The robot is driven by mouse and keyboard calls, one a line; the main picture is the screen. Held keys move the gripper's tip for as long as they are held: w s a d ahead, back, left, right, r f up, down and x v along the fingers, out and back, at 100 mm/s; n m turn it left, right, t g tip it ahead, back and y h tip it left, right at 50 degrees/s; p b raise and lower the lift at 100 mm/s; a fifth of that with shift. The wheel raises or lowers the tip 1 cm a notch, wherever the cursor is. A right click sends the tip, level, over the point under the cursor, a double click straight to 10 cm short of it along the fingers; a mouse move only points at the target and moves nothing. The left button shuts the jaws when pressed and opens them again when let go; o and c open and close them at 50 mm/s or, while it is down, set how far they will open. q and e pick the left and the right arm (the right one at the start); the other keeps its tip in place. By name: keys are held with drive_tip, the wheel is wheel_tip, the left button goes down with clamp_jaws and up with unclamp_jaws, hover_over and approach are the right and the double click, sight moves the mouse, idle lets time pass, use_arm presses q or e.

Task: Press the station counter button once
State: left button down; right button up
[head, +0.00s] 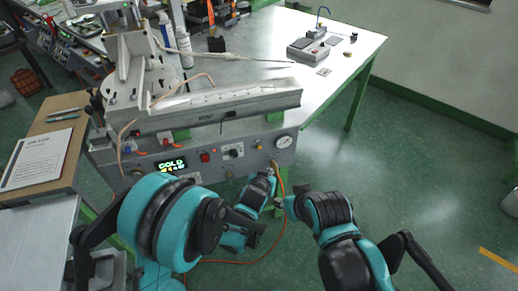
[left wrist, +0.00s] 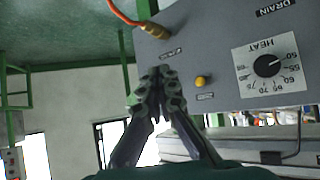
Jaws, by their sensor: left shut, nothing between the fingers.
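A small yellow button (left wrist: 201,81) sits on the grey station panel, between the HEAT dial and the brass hose fitting, with a label beside it. It also shows small in the head view (head: 259,145). My left gripper (left wrist: 158,76) is shut and empty in the left wrist view. Its tips appear just left of the button and apart from it in the picture; the depth gap is unclear. In the head view my left gripper (head: 269,174) is in front of the panel's lower right. My right gripper (head: 281,203) is small and unclear, below the left one.
The HEAT dial (left wrist: 267,66) is beside the button. A brass fitting (left wrist: 156,30) with an orange hose (left wrist: 124,12) sticks out near my left fingertips. A lit display (head: 172,164), red button (head: 205,156) and gauge (head: 284,142) share the panel. The floor to the right is clear.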

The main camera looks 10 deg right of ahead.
use_arm(q)
drive_tip(key=w, duration=0.8)
drive_tip(key=shift+w+a, duration=0.25)
drive_tip(key=shift+w, duration=0.15)
drive_tip(key=shift+w, duration=0.2)
idle(1.0)
drive_tip(key=shift+w, duration=0.2)
drive_tip(key=shift+w, duration=0.5)
idle(0.6)
idle(0.4)
drive_tip(key=shift+s, duration=0.9)
drive_tip(key=s, duration=0.5)
drive_tip(key=shift+d, duration=0.15)
